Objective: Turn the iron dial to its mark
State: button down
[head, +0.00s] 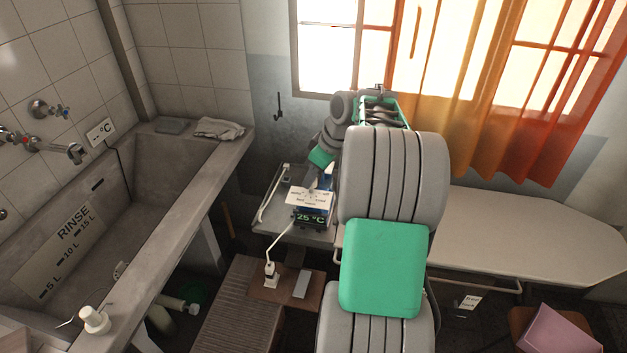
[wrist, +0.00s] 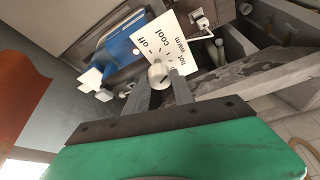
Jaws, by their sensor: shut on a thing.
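The iron dial is a small pale knob (wrist: 158,74) in front of a white card (wrist: 172,42) marked off, cool, warm and hot. My gripper (wrist: 160,82) has one finger on each side of the knob and is shut on it. The knob's pointer is too small to read surely. A blue iron body (wrist: 122,48) lies beside the card in the wrist view. There the fingertips and knob are too small to make out clearly.
A concrete washtub (head: 178,245) runs along the left, with taps above it. A wooden stand (head: 245,310) with a plugged white cord is in front of the iron's grey shelf (head: 275,232). An ironing board (head: 530,235) extends right. An orange curtain (head: 480,80) hangs behind.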

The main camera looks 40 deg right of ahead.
jog(key=m, duration=0.2)
jog(key=m+h+b, duration=0.1)
jog(key=m, duration=0.1)
jog(key=m+h+b, duration=0.1)
jog(key=m, duration=0.1)
jog(key=shift+a+f, duration=0.1)
jog(key=shift+a, duration=0.15)
jog(key=m+h, duration=0.2)
jog(key=m, duration=0.3)
dwell(0.4)
jog(key=c, duration=1.1)
grip_release()
jog(key=shift+o, duration=0.2)
jog(key=v, duration=0.8)
jog(key=shift+w+g, duration=0.2)
jog(key=shift+g, duration=0.1)
jog(key=shift+a, duration=0.1)
